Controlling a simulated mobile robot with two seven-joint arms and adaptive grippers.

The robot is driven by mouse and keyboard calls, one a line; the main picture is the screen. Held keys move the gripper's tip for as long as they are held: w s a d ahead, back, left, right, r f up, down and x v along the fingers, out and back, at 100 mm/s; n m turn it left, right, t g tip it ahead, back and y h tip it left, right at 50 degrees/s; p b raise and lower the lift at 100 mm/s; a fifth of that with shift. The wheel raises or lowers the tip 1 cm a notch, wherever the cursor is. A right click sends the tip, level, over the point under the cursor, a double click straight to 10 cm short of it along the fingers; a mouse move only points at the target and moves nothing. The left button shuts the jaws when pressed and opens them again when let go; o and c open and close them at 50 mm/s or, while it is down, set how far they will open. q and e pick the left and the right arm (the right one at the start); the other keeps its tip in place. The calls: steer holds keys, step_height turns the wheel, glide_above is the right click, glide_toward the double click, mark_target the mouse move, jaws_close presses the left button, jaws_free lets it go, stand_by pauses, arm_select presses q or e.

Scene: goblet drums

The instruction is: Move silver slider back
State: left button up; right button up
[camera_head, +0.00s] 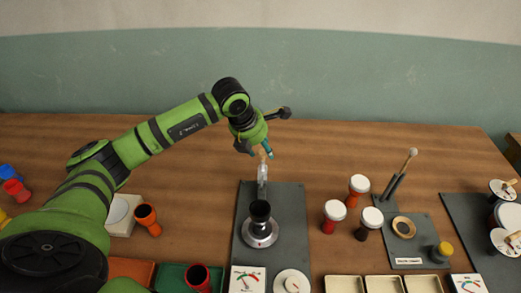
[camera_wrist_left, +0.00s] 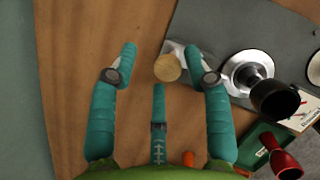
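The silver slider (camera_head: 262,182) stands at the back end of a dark grey base plate (camera_head: 283,205), behind a black goblet-shaped cup on a silver disc. In the left wrist view, a round tan knob (camera_wrist_left: 167,67) shows at the end of the silver slider piece (camera_wrist_left: 177,47). My left gripper (camera_head: 267,150) is above and behind the slider. Its teal fingers (camera_wrist_left: 162,60) are spread, with the knob between them in the picture. I cannot tell whether any finger touches it. My right gripper is in neither view.
The black cup (camera_head: 260,212) stands just in front of the slider. White-topped drums (camera_head: 334,212) and a grey stand (camera_head: 412,235) are to the right. An orange cup (camera_head: 147,218) is to the left. The table behind the plate is clear.

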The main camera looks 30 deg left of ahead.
arm_select(q)
steer(key=shift+f, duration=0.15)
steer(key=v, duration=1.2)
stand_by(0.3)
